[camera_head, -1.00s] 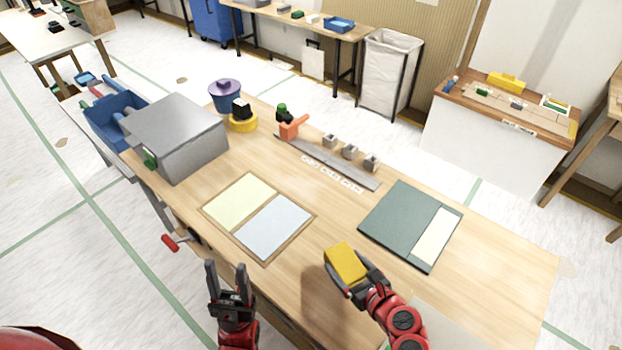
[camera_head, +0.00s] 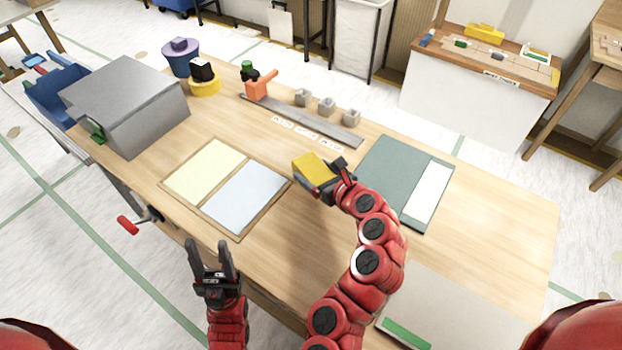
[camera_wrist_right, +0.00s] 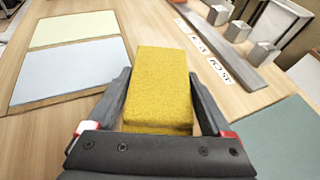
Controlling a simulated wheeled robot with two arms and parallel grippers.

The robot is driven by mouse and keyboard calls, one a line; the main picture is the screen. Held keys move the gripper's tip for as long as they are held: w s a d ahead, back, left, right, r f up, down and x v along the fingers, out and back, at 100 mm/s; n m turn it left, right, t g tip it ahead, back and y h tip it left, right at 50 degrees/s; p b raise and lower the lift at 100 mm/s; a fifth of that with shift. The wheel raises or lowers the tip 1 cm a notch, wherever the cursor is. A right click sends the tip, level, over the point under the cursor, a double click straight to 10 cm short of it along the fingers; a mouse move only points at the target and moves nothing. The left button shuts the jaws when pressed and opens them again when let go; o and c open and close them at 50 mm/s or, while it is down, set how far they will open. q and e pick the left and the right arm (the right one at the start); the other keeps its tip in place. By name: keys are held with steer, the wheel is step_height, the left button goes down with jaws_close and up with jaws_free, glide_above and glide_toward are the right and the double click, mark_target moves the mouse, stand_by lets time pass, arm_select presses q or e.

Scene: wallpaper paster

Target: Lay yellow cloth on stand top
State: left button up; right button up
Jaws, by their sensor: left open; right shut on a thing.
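The yellow cloth (camera_head: 314,166) looks like a thick folded block. My right gripper (camera_head: 328,183) is shut on it and holds it above the table, right of the light-blue panel (camera_head: 244,196). In the right wrist view the cloth (camera_wrist_right: 162,85) sits between both fingers (camera_wrist_right: 160,100). My left gripper (camera_head: 211,250) is open and empty at the table's near edge. I cannot tell which thing is the stand; a yellow round base with a black block on it (camera_head: 204,88) stands at the back left.
A grey metal box (camera_head: 125,100) is at the left. A grey strip with metal blocks (camera_head: 300,120) lies at the back. A dark green board (camera_head: 390,170) lies right of the cloth. A pale-yellow panel (camera_head: 205,168) adjoins the blue one.

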mark_target(318, 166)
steer(key=w, duration=0.3)
steer(key=shift+w+a, duration=0.2)
steer(key=shift+a, duration=0.15)
steer(key=shift+f, duration=1.75)
steer(key=shift+f, duration=0.1)
steer(key=o, duration=1)
steer(key=shift+f, duration=0.1)
steer(key=shift+c, duration=0.2)
steer(key=shift+o, duration=0.8)
